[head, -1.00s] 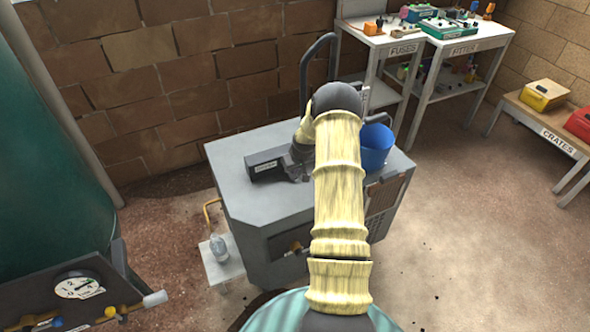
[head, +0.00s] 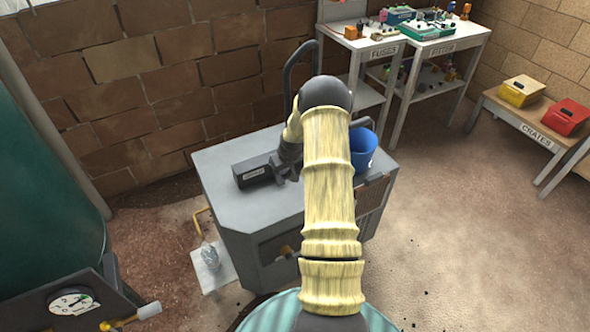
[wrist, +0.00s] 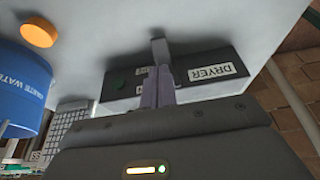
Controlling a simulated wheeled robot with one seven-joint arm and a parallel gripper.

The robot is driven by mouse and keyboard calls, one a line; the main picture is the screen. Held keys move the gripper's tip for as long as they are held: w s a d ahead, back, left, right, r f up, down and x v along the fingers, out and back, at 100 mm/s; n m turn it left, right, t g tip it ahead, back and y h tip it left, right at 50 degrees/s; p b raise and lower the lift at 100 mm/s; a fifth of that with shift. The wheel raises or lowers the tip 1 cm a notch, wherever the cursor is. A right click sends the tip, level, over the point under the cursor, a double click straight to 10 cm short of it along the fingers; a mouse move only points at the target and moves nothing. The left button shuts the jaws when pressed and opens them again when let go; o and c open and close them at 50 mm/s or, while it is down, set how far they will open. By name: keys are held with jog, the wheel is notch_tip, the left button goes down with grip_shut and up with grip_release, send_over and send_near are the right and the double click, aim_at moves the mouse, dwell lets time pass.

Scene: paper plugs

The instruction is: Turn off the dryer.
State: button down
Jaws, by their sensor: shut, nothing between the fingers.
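The dryer control is a dark box with a white DRYER label (wrist: 212,72), seen in the wrist view. In the head view the dark box (head: 252,174) lies on top of the grey cabinet. My gripper (wrist: 159,80) is shut and empty, its fingers in front of the box's middle, in line with the lever. I cannot tell whether they touch it. In the head view my arm hides most of the gripper.
A blue bucket (head: 362,148) marked WASTE WATER stands right of my arm on the grey cabinet (head: 228,200); an orange round cap (wrist: 38,35) shows in the wrist view. A black curved pipe (head: 287,75) rises behind. A green tank (head: 40,190) with a gauge (head: 72,301) is left. Open floor lies right.

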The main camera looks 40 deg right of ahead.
jog(key=s+a+r+b, duration=0.1)
jog(key=s+r+b, duration=0.1)
jog(key=s+r, duration=0.4)
jog(key=shift+s+a, duration=0.15)
jog(key=shift+s, duration=0.95)
jog(key=shift+a, duration=0.1)
jog(key=s+a+r+p, duration=0.1)
jog(key=s+a+r, duration=0.4)
jog(key=a, duration=0.4)
jog(key=s+a+r+n+g+p, duration=0.1)
jog(key=s+a+r+p, duration=0.1)
jog(key=s+a+r, duration=0.4)
jog(key=s+a+r+p, duration=0.2)
jog(key=s+a+r, duration=0.4)
jog(key=a, duration=0.5)
notch_tip(320, 180, up, 3)
jog(key=shift+a+f+n+g+y, duration=0.2)
jog(key=shift+a+n+g+y, duration=0.1)
jog(key=shift+a, duration=0.05)
